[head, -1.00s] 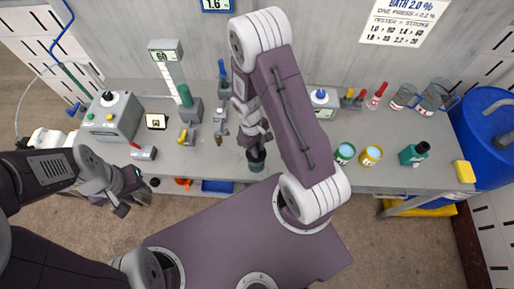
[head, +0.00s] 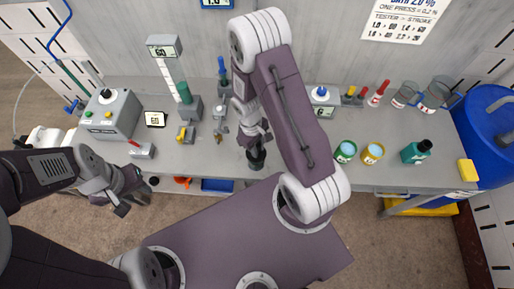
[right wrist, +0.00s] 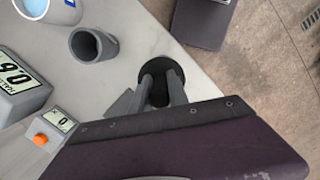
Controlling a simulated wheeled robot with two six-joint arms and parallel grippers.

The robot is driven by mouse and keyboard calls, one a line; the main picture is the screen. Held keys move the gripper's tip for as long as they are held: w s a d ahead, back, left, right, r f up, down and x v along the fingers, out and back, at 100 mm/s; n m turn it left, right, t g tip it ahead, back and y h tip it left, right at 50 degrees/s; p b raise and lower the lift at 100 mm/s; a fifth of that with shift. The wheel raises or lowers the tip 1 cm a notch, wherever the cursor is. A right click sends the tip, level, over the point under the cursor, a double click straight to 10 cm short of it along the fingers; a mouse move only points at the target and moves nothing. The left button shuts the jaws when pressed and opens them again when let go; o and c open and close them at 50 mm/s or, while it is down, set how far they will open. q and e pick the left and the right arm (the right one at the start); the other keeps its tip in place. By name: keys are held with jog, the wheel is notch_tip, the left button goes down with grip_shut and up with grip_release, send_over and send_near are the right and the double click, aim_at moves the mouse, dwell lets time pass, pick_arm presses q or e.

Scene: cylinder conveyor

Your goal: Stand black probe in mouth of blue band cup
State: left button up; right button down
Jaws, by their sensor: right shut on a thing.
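My right gripper (head: 256,148) is low over the front edge of the bench, its fingers pointing down. It is shut on a dark, round-based piece that looks like the black probe (head: 256,162). In the right wrist view the two fingers (right wrist: 162,88) straddle this black piece (right wrist: 152,70), whose disc shows near the bench edge. A pale cup with a blue mark and light blue liquid, likely the blue band cup (right wrist: 50,10), is at the wrist view's top left. My right arm seems to hide it in the head view. My left gripper (head: 131,205) looks open and empty, in front of the bench.
An empty grey tube (right wrist: 93,45) stands between the blue-marked cup and my right gripper. A green-banded cup (head: 345,152), a yellow-banded cup (head: 372,153) and a teal bottle (head: 416,152) stand to the right. A control box (head: 110,113) is at the left.

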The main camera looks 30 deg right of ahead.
jog(key=shift+f, duration=0.15)
dwell(0.5)
jog(key=c, duration=1.2)
grip_release()
jog(key=r, duration=0.6)
jog(key=w+r+b, duration=0.1)
jog(key=r, duration=0.2)
jog(key=shift+a, duration=0.3)
jog(key=shift+w, duration=0.1)
